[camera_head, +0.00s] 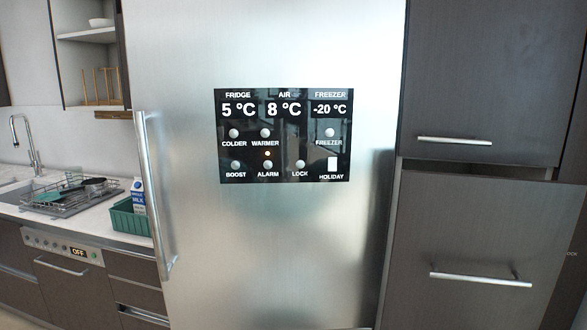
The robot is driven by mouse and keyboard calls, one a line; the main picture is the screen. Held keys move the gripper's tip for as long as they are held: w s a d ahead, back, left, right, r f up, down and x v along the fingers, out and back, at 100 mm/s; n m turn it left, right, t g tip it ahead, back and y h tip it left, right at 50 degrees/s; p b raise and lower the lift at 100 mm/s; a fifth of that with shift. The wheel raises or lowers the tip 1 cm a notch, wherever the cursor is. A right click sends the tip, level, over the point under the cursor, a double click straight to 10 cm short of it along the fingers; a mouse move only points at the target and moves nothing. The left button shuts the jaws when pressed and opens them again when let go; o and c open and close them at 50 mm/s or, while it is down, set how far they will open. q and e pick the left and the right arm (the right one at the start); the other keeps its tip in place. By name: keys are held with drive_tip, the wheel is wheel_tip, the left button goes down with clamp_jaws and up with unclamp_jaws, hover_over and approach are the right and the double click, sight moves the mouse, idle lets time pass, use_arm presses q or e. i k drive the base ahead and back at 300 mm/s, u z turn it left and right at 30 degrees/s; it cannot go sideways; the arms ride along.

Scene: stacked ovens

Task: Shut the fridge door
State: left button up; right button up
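The fridge door (265,240) is a large brushed-steel panel filling the middle of the head view. It carries a black display panel (284,135) with temperatures and buttons. Its long vertical handle (155,195) is at the door's left side. The door's bottom edge is mostly outside the view, and the fridge interior is not visible. From this view I cannot tell for sure whether the door stands ajar. Neither of my grippers shows in the view.
Dark cabinets with bar handles stand on the right; the lower cabinet front (480,245) shows a dark gap above it. On the left are a counter (105,210), a green crate (131,220) with a milk carton (140,193), a dish rack (75,195) and an open shelf cabinet (88,60).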

sight(252, 247)
drive_tip(key=i, duration=0.25)
drive_tip(key=z, duration=0.25)
drive_tip(key=k, duration=1.15)
drive_tip(key=u, duration=0.5)
drive_tip(key=i, duration=1.55)
drive_tip(key=z, duration=0.7)
